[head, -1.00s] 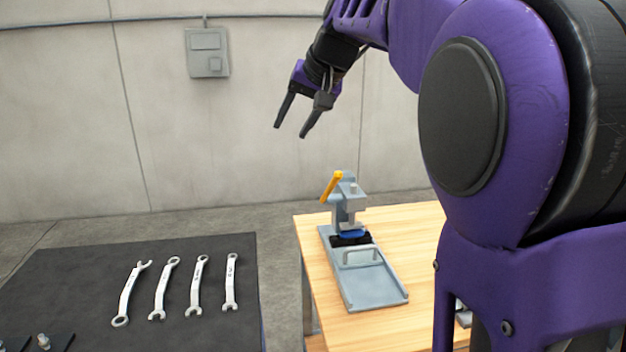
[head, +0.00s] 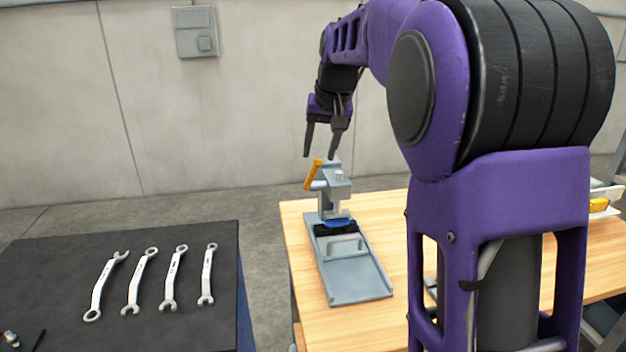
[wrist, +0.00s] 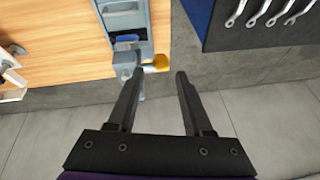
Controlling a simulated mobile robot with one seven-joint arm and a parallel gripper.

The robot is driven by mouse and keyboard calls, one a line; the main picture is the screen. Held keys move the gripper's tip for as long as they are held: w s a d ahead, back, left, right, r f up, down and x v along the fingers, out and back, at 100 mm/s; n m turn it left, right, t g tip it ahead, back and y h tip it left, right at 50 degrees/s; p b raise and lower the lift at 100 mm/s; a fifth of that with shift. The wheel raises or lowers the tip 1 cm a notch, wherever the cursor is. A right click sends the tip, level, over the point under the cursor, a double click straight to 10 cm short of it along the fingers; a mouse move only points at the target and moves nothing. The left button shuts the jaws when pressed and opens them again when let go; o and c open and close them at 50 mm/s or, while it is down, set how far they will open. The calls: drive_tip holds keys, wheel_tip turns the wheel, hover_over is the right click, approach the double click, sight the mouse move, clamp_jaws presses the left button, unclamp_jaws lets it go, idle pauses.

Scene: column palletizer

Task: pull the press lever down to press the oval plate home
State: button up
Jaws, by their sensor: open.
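The grey press (head: 333,190) stands at the far end of its base plate on the wooden table. Its orange lever (head: 313,174) is raised, slanting up from the press's left side; in the wrist view the lever's orange end (wrist: 156,64) shows just beyond my fingertips, between them. The blue oval plate (head: 337,223) sits under the press head on a black holder (head: 335,230); the head partly hides it. My gripper (head: 319,157) is open and empty, just above the lever and apart from it. Its two fingers also show in the wrist view (wrist: 159,74).
A sliding tray with a handle (head: 352,268) lies in front of the press. A dark table (head: 50,262) with several wrenches (head: 172,277) stands to the left, across a gap. The wooden table (head: 398,208) is bare right of the press.

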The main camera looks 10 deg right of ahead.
sight(313, 175)
drive_tip(key=x, duration=0.9)
drive_tip(key=shift+w+f, duration=0.1)
drive_tip(key=shift+f, duration=0.2)
drive_tip(key=shift+c, duration=0.3)
clamp_jaws()
idle(0.6)
